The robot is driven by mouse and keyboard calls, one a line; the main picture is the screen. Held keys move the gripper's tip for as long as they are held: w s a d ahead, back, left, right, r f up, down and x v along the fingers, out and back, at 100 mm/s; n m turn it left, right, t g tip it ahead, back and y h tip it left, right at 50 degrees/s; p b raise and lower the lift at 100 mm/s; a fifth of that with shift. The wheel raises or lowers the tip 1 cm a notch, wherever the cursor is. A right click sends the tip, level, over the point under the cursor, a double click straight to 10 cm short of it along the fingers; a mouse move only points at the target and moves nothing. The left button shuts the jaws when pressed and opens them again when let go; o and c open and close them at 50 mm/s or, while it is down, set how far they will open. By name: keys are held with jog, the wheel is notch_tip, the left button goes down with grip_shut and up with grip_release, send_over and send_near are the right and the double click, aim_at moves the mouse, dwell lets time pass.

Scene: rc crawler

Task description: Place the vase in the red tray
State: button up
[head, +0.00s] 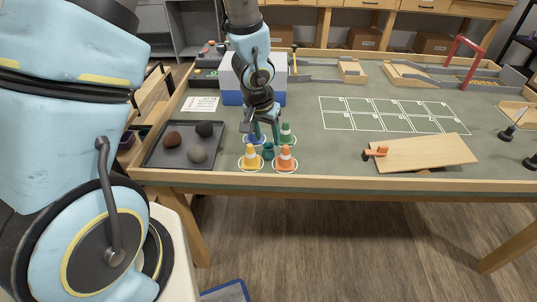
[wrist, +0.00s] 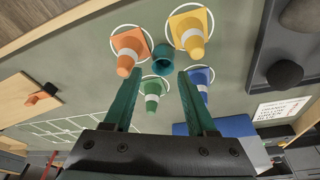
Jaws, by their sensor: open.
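No plain vase shape shows; the nearest is a small teal cup-like vessel (head: 268,151), standing on the table among orange, yellow, green and blue cones. It also shows in the wrist view (wrist: 165,56), with its dark opening visible. My gripper (wrist: 157,78) is open and empty, its two green fingers apart and pointing toward the vessel. In the head view my gripper (head: 264,131) hangs over the cone group, just behind the vessel. I see no red tray; the only tray in view is dark grey (head: 153,158), left of the cones.
The orange cone (head: 285,159), yellow cone (head: 250,157), green cone (head: 287,133) and blue cone (wrist: 199,80) stand close around the vessel. The grey tray holds several stones. A blue-and-white box (head: 232,85) stands behind; a wooden board (head: 420,154) lies right. Table between is clear.

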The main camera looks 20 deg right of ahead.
aim_at(268, 146)
jog(key=shift+w+p+x, duration=0.15)
jog(key=shift+x, duration=1.4)
jog(key=shift+w+p+x, duration=0.15)
jog(key=shift+x, duration=1.4)
jog(key=shift+r, duration=0.1)
grip_shut()
